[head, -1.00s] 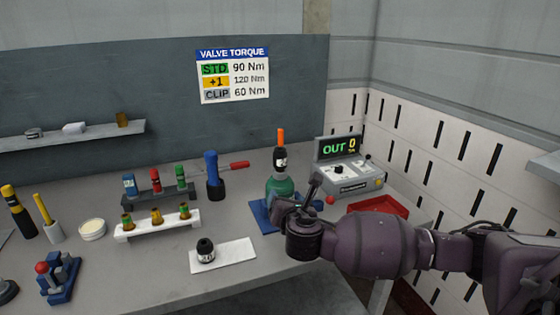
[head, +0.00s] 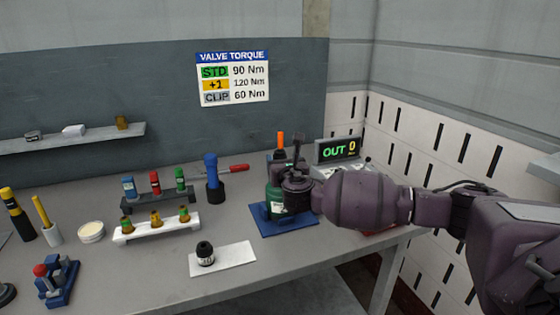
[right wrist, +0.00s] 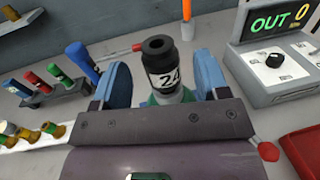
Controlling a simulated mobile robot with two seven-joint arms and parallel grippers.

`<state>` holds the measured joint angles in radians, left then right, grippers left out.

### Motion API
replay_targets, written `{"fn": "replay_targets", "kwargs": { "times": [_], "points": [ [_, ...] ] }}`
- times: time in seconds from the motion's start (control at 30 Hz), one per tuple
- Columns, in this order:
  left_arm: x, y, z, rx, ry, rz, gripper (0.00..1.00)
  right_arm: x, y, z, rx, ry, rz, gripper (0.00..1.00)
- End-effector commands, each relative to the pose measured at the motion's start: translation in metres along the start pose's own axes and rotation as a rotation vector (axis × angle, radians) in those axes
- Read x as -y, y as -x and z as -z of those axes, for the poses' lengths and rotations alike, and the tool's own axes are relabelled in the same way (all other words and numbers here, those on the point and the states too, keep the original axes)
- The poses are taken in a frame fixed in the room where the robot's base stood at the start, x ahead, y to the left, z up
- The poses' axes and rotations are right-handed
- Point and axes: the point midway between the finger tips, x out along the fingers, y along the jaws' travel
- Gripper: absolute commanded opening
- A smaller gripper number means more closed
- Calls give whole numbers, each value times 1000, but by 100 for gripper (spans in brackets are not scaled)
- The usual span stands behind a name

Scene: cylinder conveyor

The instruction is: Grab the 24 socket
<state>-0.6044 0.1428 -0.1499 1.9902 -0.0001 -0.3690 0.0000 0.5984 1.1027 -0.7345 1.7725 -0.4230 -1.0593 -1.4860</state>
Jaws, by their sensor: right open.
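The 24 socket (right wrist: 161,68) is black with a white label reading 24. It stands upright on a green body (head: 273,200) on a blue base plate (head: 270,224). In the head view it is mostly hidden behind my right gripper (head: 297,152). In the right wrist view my right gripper (right wrist: 162,82) is open, its blue fingers on the left and right of the socket. My left gripper is not in view.
A second black socket (head: 205,252) stands on a white card (head: 236,256). Racks of coloured pieces (head: 161,200) stand left. A grey console (right wrist: 272,72) reading OUT 0 and a red tray (right wrist: 303,152) are to the right. An orange-handled item (right wrist: 211,72) stands behind the socket.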

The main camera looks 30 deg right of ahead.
Motion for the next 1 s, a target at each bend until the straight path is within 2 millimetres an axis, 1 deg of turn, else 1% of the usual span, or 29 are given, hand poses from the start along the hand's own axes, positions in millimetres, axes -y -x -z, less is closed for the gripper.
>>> {"fn": "replay_targets", "kwargs": {
  "times": [0.03,0.1,0.23,0.37,0.57,0.67,0.93,0.97,1.0],
  "points": [
    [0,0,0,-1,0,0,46,0,-8,-3,3,-1,2,68],
    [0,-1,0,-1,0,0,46,-1,-18,-6,3,0,1,68],
    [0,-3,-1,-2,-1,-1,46,-1,-32,-3,0,-1,1,68],
    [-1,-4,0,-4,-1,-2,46,0,-38,-4,0,-1,1,68],
    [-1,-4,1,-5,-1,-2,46,0,-38,-4,0,-1,1,68],
    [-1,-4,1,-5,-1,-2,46,0,-38,-4,0,-1,1,56],
    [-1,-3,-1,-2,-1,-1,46,0,-38,-4,0,-1,1,14],
    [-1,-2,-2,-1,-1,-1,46,0,-38,-4,0,-1,1,11],
    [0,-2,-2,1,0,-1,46,0,-38,-4,1,-1,1,11]
  ]
}}
